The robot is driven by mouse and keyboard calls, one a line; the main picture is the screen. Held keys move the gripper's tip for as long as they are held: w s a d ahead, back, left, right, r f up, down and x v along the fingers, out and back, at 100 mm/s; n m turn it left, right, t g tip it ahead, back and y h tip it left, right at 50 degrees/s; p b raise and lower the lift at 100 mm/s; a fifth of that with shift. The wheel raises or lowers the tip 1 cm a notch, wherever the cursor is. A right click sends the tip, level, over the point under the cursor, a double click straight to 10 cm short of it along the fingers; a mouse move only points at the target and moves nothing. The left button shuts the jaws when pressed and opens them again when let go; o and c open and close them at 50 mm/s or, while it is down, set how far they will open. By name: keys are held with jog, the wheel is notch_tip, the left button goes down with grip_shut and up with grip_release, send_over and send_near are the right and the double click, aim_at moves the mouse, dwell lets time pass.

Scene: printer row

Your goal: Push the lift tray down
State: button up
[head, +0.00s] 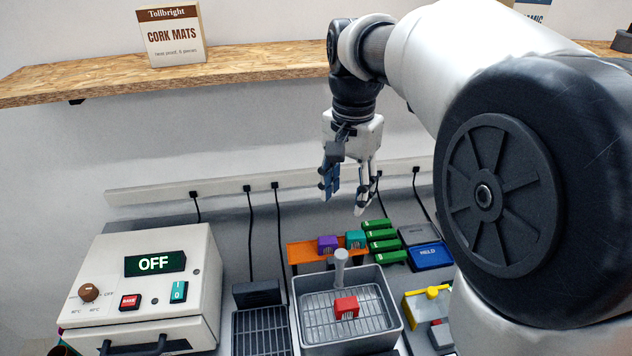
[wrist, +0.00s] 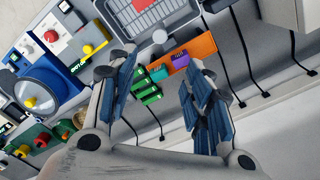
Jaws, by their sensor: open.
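A grey tub (head: 398,318) stands on the bench in the head view. Inside it is the wire-grid lift tray (head: 325,302), with an upright post topped by a pale round knob (head: 341,256) at its back. A red block (head: 346,307) sits on the tray. How high the tray sits in the tub is hard to tell. My gripper (head: 344,200) hangs open and empty above and behind the tub, apart from the knob. The wrist view shows my gripper (wrist: 160,72) with spread fingers, the lift tray (wrist: 158,12) at the top edge and its knob (wrist: 160,36).
An orange holder (head: 300,254) with purple and teal blocks and several green blocks (head: 380,242) stand behind the tub. A white control box (head: 150,280) reading OFF is left, beside a dark grate (head: 262,330). A shelf (head: 240,70) crosses the wall. Cables hang behind.

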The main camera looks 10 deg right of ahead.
aim_at(341, 253)
notch_tip(341, 253, down, 17)
jog(key=b, duration=0.5)
jog(key=shift+b, duration=0.4)
grip_shut()
dwell(0.3)
